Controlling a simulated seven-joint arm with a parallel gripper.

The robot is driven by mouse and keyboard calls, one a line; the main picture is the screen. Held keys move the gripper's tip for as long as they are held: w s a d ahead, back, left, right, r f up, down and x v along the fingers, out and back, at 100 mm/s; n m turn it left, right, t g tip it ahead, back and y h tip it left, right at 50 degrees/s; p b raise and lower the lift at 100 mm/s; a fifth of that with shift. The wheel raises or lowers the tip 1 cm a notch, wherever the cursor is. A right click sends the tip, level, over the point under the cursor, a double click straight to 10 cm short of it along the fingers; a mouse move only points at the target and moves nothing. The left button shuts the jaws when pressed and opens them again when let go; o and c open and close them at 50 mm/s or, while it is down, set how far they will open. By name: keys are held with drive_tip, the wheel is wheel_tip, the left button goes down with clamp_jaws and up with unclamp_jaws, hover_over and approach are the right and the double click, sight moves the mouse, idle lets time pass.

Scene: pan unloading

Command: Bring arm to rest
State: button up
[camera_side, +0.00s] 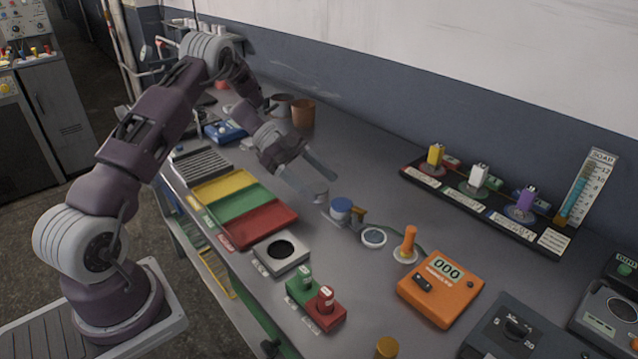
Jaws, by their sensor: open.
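My gripper (308,182) is open over the bench, its two fingers pointing down and to the right. Nothing shows between the fingers. A small pale round piece (321,195) sits just below the fingertips; I cannot tell whether they touch it. A blue-topped round container (341,207) stands just to the right of the fingertips, apart from them. A pan is not clearly recognisable. My arm is bent, reaching up from its base at the left and down over the bench.
An orange meter (440,288), an orange-handled tool (408,242) and a dark rack (480,208) stand to the right. A brown pot (303,113) stands behind the gripper. Bare bench (365,165) lies toward the wall.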

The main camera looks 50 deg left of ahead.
drive_tip(key=w+r+n+t+y, duration=0.25)
drive_tip(key=w+r+t, duration=0.2)
drive_tip(key=r, duration=0.35)
drive_tip(key=w+r+n+t+y, duration=0.1)
drive_tip(key=w+r+t+y, duration=0.25)
drive_tip(key=w+r, duration=0.4)
drive_tip(key=s+r+n+t+y, duration=0.3)
drive_tip(key=s+r+n+y, duration=0.35)
drive_tip(key=r, duration=0.65)
drive_tip(key=s+d+f+n+g, duration=0.1)
drive_tip(key=s+d+f+g, duration=0.2)
drive_tip(key=s, duration=0.8)
drive_tip(key=s+d+f+n+g, duration=0.2)
drive_tip(key=s+d, duration=0.3)
drive_tip(key=s, duration=0.7)
drive_tip(key=s+d+f+n+g, duration=0.1)
drive_tip(key=s+d+f+g, duration=0.3)
drive_tip(key=s, duration=0.8)
drive_tip(key=shift+f+h, duration=0.35)
drive_tip(key=shift+h, duration=0.1)
